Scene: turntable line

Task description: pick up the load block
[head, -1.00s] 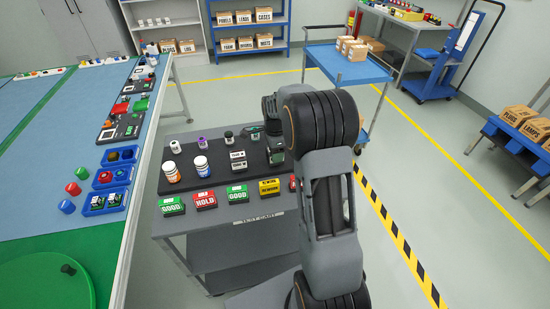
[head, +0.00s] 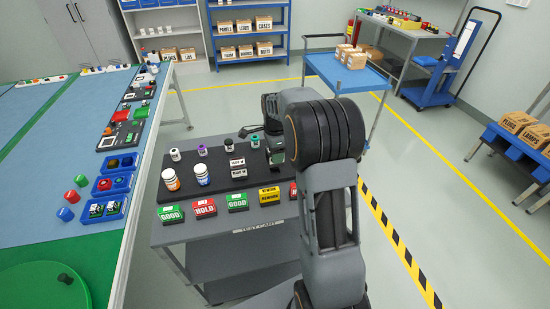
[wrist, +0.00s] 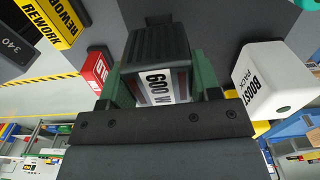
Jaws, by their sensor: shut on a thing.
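The load block (wrist: 160,50) is a dark ribbed block with a white "600 W" label, and it sits between the green fingers of my gripper (wrist: 155,85) in the wrist view. The fingers are shut on its two sides. In the head view my gripper (head: 275,150) is over the right part of the black mat on the test cart. The block is hard to make out there, partly hidden by my gripper and arm. I cannot tell how far its underside is from the mat.
A yellow "REWORK" block (wrist: 48,22) and a red block (wrist: 97,68) are on the other side. Bottles and small blocks fill the cart's black mat (head: 215,185). A blue bench (head: 60,150) is at the left.

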